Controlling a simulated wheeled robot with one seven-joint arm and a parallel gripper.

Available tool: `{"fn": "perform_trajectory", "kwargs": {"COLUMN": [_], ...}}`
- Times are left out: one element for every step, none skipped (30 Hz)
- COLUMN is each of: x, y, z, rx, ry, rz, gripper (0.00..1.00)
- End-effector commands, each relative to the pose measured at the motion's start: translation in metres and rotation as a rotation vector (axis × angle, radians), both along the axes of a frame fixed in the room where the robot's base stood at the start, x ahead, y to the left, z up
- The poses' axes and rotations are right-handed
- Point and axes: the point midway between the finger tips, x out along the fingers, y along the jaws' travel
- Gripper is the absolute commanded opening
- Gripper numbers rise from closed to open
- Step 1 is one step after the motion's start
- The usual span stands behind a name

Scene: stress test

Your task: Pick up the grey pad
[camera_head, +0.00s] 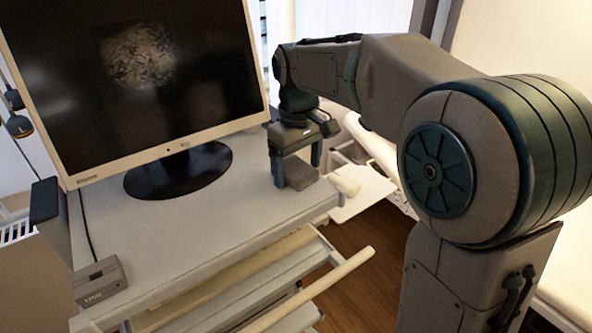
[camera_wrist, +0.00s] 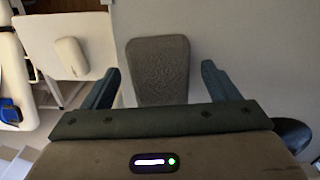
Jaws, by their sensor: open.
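The grey pad (camera_wrist: 159,70) lies between the two fingers of my gripper (camera_wrist: 160,85) in the wrist view. It is a textured, rounded block, with clear gaps on both sides. In the head view the grey pad (camera_head: 300,174) sits on the white desk top near its right end, below my gripper (camera_head: 296,172). My gripper points down with its fingers open, one on each side of the pad. The pad's near end is hidden by the gripper body in the wrist view.
A monitor (camera_head: 130,85) on a dark round base (camera_head: 180,170) stands left of my gripper. A small grey box (camera_head: 101,281) sits at the desk's front left. The white desk (camera_head: 215,215) is clear in the middle. Open drawers (camera_head: 250,285) stick out below its front edge.

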Motion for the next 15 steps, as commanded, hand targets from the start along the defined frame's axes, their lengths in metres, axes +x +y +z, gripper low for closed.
{"fn": "perform_trajectory", "kwargs": {"x": [0.0001, 0.0001, 0.0001, 0.0001, 0.0001, 0.0001, 0.0001, 0.0001, 0.0001, 0.0001, 0.0001, 0.0001, 0.0001, 0.0001, 0.0001], "y": [-0.0001, 0.0000, 0.0000, 0.0000, 0.0000, 0.0000, 0.0000, 0.0000, 0.0000, 0.0000, 0.0000, 0.0000, 0.0000, 0.0000, 0.0000], "z": [-0.0003, -0.0003, -0.0003, -0.0002, -0.0002, -0.0001, -0.0001, -0.0001, -0.0001, 0.0000, 0.0000, 0.0000, 0.0001, 0.0001, 0.0001], "rx": [0.000, 0.000, 0.000, 0.000, 0.000, 0.000, 0.000, 0.000, 0.000, 0.000, 0.000, 0.000, 0.000, 0.000, 0.000], "ry": [0.000, 0.000, 0.000, 0.000, 0.000, 0.000, 0.000, 0.000, 0.000, 0.000, 0.000, 0.000, 0.000, 0.000, 0.000], "rz": [0.000, 0.000, 0.000, 0.000, 0.000, 0.000, 0.000, 0.000, 0.000, 0.000, 0.000, 0.000, 0.000, 0.000, 0.000], "gripper": [0.82, 0.82, 0.82, 0.82, 0.82, 0.71, 0.62, 0.54, 0.43, 0.35, 0.34, 0.34, 0.34, 0.34, 0.34]}}
